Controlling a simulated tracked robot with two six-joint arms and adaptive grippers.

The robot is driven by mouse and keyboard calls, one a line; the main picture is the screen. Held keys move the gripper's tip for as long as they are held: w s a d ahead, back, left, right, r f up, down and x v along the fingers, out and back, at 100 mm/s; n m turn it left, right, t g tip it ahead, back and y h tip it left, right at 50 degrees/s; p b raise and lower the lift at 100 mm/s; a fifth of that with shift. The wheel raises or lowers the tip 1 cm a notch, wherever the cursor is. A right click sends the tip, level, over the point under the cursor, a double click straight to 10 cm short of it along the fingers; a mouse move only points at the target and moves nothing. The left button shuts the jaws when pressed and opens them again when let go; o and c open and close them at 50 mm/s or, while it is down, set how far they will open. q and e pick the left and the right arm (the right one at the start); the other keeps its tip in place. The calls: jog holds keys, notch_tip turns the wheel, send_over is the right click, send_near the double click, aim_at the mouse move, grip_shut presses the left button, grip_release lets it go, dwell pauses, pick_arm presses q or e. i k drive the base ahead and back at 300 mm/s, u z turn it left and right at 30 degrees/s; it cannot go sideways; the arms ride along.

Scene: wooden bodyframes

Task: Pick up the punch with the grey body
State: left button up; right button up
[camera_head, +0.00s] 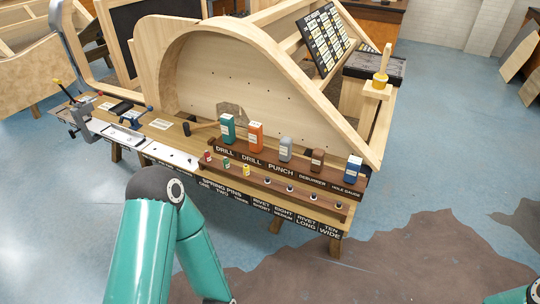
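The punch with the grey body (286,150) stands upright on the wooden rack, behind the label PUNCH. It is between an orange drill (256,138) on its left and a brown deburrer (317,160) on its right. Nothing touches the punch. My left arm shows in the lower left, bent at the elbow, but its gripper is below the picture edge. Only a small part of my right arm shows in the lower right corner, and its gripper is out of view.
A teal drill (228,129) and a blue hole gauge (353,170) stand in the same row. Small coloured items and dark-topped pins line the lower step (275,185) in front. A large curved wooden frame (215,75) rises behind.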

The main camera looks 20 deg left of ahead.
aim_at(286, 143)
jog(key=z, duration=0.15)
jog(key=i, duration=0.9)
jog(key=u, duration=0.05)
